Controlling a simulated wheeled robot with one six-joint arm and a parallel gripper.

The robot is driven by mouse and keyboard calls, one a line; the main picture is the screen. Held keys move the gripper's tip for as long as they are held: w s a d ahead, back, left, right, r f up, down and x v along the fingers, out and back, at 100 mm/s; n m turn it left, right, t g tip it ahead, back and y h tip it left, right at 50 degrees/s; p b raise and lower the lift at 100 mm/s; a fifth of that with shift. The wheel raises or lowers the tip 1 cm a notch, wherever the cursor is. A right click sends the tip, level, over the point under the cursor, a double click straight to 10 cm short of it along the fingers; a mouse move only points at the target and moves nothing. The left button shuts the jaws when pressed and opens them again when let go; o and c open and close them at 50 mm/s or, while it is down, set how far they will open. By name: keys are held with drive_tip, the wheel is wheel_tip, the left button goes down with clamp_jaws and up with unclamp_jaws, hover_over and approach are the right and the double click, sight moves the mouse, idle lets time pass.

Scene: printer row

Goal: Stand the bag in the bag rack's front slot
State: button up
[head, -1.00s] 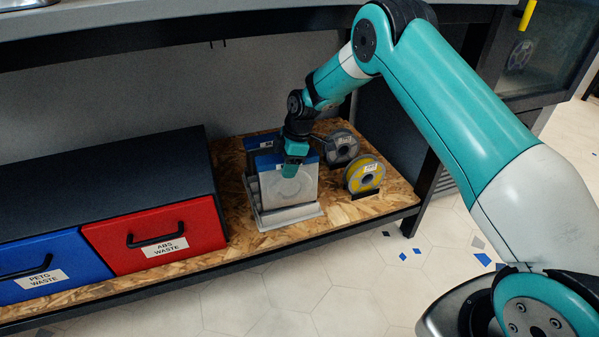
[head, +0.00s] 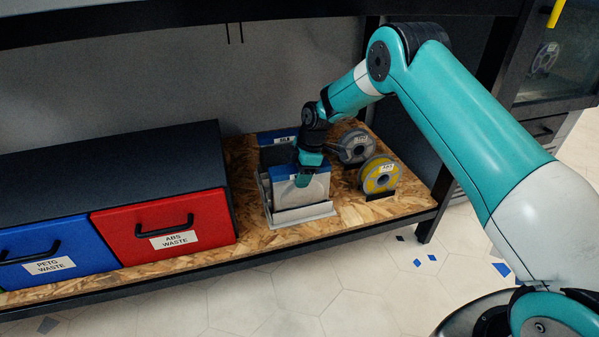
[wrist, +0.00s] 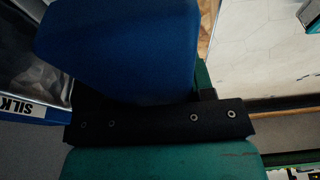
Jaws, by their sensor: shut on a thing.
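The bag (head: 317,187) is pale grey and see-through with a blue top band. My gripper (head: 303,180) is shut on it from above and holds it upright. The bag rack (head: 308,214) is light grey and stands on the chipboard shelf. The bag's lower part is behind the rack's low front wall, so it appears to be in the front slot. Whether its bottom edge touches the rack floor is hidden. In the wrist view, the blue band (wrist: 120,50) fills the space in front of the dark jaw bar.
A second blue-topped bag (head: 279,138) stands behind in the rack; its SILK label (wrist: 22,108) shows in the wrist view. A grey spool (head: 355,147) and a yellow spool (head: 380,176) stand at right. The red ABS waste drawer (head: 163,227) is close at left.

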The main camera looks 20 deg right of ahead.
drive_tip(key=o, duration=0.9)
drive_tip(key=p+v, duration=0.3)
drive_tip(key=v, duration=0.4)
drive_tip(key=shift+r+p, duration=0.3)
drive_tip(key=shift+p, duration=0.05)
